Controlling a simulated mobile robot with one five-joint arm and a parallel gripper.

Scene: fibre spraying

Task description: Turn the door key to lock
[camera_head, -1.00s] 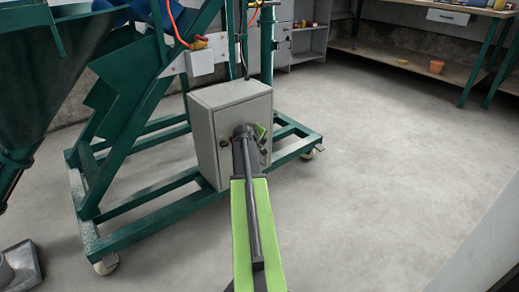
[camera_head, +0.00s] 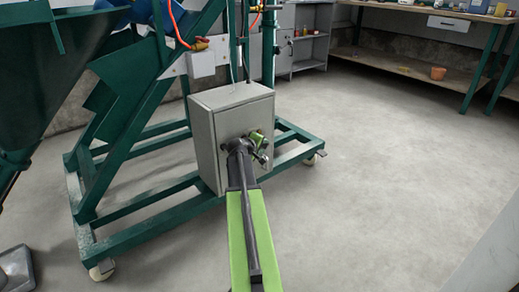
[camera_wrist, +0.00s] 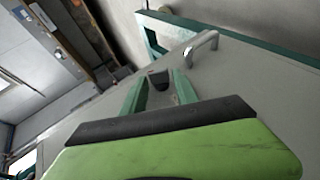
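The grey cabinet door (camera_head: 221,117) faces my arm in the head view. It also fills much of the wrist view (camera_wrist: 245,85). A small black piece (camera_wrist: 158,78), which looks like the key or its lock, sits on the door between my fingertips. My gripper (camera_wrist: 160,80) has its two green fingers apart, one on each side of the black piece. I cannot tell whether either finger touches it. In the head view my gripper (camera_head: 258,142) is at the door's front, and my wrist hides the key there. A silver handle (camera_wrist: 202,43) stands out beyond the fingers.
The grey cabinet (camera_head: 201,150) is mounted on a green wheeled frame (camera_head: 140,236). A workbench (camera_head: 420,68) with an orange pot (camera_head: 438,73) stands at the back right. The floor (camera_head: 390,170) to the right is clear.

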